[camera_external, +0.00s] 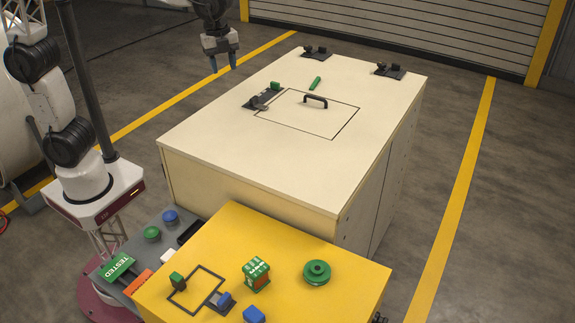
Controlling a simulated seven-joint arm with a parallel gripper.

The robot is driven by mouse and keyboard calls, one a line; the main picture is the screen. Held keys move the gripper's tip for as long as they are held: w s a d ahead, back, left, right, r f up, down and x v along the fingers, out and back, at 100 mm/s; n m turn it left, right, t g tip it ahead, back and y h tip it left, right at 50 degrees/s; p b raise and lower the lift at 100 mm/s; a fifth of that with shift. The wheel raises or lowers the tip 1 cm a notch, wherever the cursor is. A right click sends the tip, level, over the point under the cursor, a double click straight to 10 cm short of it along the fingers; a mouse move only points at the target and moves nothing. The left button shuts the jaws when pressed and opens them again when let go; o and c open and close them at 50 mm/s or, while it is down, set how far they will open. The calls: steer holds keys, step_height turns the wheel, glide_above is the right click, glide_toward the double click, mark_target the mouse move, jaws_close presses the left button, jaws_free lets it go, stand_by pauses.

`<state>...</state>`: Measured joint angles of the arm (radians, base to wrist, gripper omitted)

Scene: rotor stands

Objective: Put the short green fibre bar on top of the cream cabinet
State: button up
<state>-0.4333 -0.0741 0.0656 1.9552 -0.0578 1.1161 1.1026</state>
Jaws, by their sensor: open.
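A short green bar (314,83) lies on the top of the cream cabinet (290,170), toward its far side and behind a black handle. It looks like the green fibre bar. My gripper (223,69) is open and empty, with its fingers pointing down near the cabinet's far left edge. It is to the left of the bar and apart from it. Its exact height over the cabinet top is hard to tell.
A black handle (316,100) and a dark stand with a green block (275,86) are on the cabinet top. Two dark fittings (390,71) sit at its far edge. A yellow table (330,248) in front holds a green spool (317,272) and several blocks. The cabinet's near top is clear.

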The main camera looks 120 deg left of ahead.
steer(key=s+d+f+n, duration=0.2)
steer(key=s+d+n, duration=0.1)
steer(key=s+d, duration=1.1)
steer(key=s+d+f+n, duration=0.2)
steer(key=s+d+f, duration=0.2)
steer(key=s+d, duration=0.2)
steer(key=s+d+f+n+t, duration=0.1)
steer(key=s+d+f+n, duration=0.1)
steer(key=s+d+f, duration=0.2)
steer(key=s+d, duration=0.2)
steer(key=s, duration=0.2)
steer(key=shift+s+t, duration=0.2)
steer(key=shift+t, duration=0.1)
